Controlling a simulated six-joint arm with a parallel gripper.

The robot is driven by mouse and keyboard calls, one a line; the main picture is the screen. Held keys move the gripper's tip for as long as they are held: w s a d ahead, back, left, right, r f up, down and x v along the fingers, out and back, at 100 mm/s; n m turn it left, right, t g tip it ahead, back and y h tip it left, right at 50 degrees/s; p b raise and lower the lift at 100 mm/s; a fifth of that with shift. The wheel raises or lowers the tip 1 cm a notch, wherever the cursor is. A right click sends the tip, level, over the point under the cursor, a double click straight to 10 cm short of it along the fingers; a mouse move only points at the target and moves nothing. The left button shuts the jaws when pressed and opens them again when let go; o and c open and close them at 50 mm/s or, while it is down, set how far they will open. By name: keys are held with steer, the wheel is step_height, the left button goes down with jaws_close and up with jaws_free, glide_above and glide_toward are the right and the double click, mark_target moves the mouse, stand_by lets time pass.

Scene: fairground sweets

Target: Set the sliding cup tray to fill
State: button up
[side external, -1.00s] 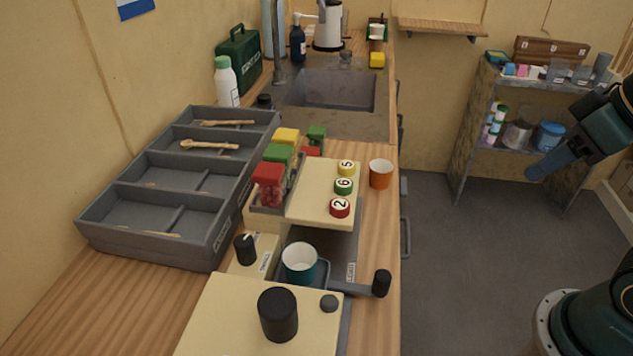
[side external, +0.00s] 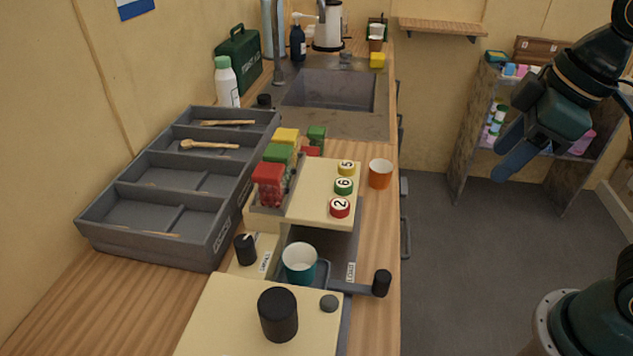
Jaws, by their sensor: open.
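The sliding cup tray (side external: 318,278) is a small dark blue-grey tray low in the middle of the machine. A teal cup (side external: 300,268) with a white inside stands upright in it. A dark arm runs right from the tray to a black knob (side external: 382,283) near the counter's front edge. A label stands by the rail behind the tray, too small to read surely. My gripper (side external: 512,155) is at the upper right over the floor, open and empty, well apart from the tray. Its fingers partly overlap each other in this view.
The cream top plate (side external: 311,211) carries numbered buttons. Coloured sweet bins (side external: 279,157) stand left of it. An orange cup (side external: 380,174) stands behind right. A black dial (side external: 245,249) and large black knob (side external: 278,314) flank the tray. A grey sectioned box (side external: 215,250) fills the left.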

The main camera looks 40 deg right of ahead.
steer(key=w+a+f+n+g, duration=0.1)
steer(key=w+a+n+g, duration=0.15)
steer(key=a+n, duration=0.45)
steer(key=n+g, duration=0.1)
steer(key=n, duration=0.4)
glide_above(384, 275)
step_height(384, 275, down, 3)
steer(key=shift+r+h, duration=0.1)
steer(key=shift+h, duration=0.3)
step_height(384, 275, down, 14)
steer(key=shift+r, duration=0.1)
jaws_close()
